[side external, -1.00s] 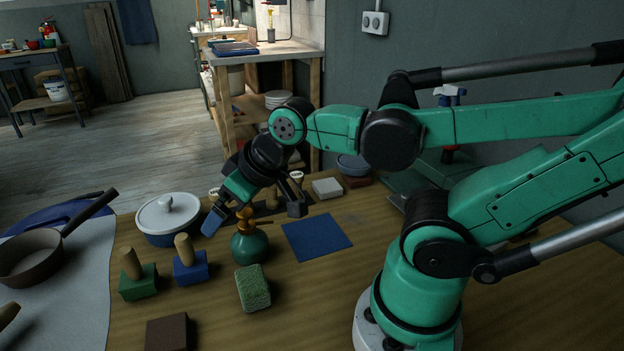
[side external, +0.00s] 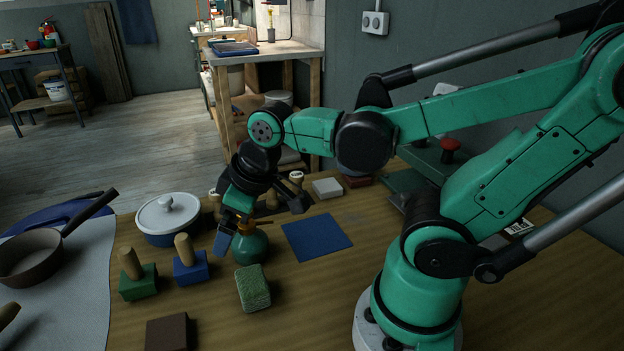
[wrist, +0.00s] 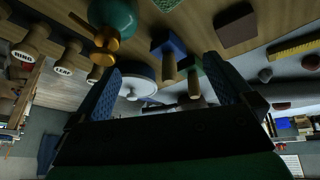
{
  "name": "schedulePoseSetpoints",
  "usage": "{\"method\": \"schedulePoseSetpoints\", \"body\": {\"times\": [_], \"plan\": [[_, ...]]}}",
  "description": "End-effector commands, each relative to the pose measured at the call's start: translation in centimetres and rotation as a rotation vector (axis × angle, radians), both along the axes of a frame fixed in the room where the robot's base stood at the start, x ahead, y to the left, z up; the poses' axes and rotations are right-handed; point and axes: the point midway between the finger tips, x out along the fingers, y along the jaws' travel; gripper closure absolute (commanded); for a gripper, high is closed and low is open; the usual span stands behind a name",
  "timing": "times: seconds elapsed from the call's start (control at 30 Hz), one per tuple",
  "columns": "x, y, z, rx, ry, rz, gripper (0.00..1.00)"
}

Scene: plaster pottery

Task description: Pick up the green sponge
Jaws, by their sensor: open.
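The green sponge (side external: 253,288) lies on the wooden table, in front of the round green bottle (side external: 250,247) with its orange-brown top. In the wrist view only an edge of the sponge (wrist: 167,3) shows at the top. My gripper (side external: 262,222) is open and empty. It is above and behind the sponge, around the height of the bottle's top, and apart from the sponge. In the side view one blue finger hangs left of the bottle's top. In the wrist view both blue-padded fingers are spread wide, with nothing between their pads that I can tell is held.
A blue block with a wooden handle (side external: 190,267) and a green one (side external: 138,284) stand left of the sponge. A brown block (side external: 167,333) lies at front left. A blue square mat (side external: 317,237) lies to the right. The table right of the sponge is clear.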

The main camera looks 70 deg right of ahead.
Motion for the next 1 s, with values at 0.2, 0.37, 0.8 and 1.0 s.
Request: {"method": "schedulePoseSetpoints", "body": {"times": [0.2,0.37,0.8,1.0], "plan": [[-1.0,0.8,-3.2,-0.105,0.278,0.346,0.00],[-1.8,1.1,-4.6,-0.127,0.395,0.507,0.00],[-2.0,1.2,-7.8,-0.132,0.422,0.543,0.00],[-1.9,1.2,-9.5,-0.132,0.421,0.542,0.00]]}}
